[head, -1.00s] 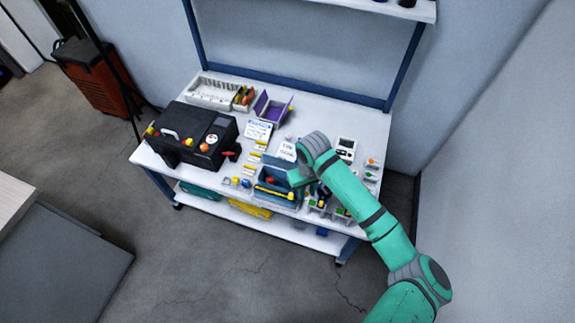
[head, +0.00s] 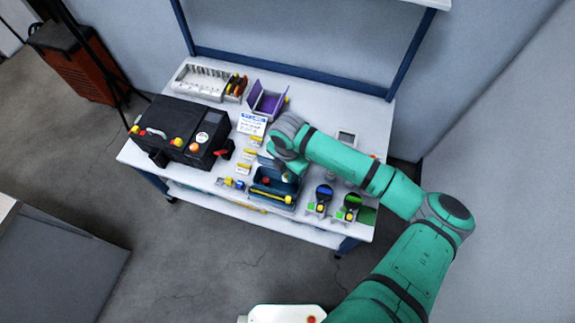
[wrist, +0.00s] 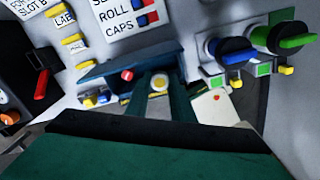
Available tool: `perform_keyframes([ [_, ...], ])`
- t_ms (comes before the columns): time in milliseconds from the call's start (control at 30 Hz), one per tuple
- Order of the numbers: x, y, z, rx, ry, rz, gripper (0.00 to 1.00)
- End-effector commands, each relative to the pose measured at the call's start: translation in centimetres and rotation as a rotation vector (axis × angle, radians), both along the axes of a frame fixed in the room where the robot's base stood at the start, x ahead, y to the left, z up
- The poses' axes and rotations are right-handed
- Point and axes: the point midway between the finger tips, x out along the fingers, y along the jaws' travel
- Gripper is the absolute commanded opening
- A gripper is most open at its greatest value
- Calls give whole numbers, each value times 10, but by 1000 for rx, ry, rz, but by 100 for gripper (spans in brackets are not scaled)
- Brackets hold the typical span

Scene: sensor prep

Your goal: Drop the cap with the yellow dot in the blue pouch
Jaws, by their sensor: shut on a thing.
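The cap with the yellow dot (wrist: 159,83) is a small pale disc with a yellow centre, seen in the wrist view between my fingers. My gripper (wrist: 159,92) is shut on it. The blue pouch (head: 262,200) is an open dark blue container near the table's front edge. Its raised blue back edge shows in the wrist view (wrist: 105,70). My gripper is above the pouch, with the cap over its opening; the height is hard to judge. A red-topped item (wrist: 127,75) shows in the pouch beside my left finger. In the head view my wrist hides the fingertips.
Two stands with a blue knob (head: 324,191) and a green knob (head: 353,201) are right of the pouch. A black case (head: 180,132) is at left. A purple bin (head: 267,102) and white rack (head: 198,82) stand behind. Small yellow-marked pieces lie left of the pouch.

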Motion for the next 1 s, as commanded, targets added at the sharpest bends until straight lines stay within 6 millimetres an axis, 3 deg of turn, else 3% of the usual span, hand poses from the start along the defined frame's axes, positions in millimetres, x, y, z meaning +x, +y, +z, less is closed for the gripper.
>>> perform_keyframes([
  [367, -2, -3, -9, 1, 2, 45, 2],
  [1000, -1, -4, -59, 0, 1, 43, 2],
])
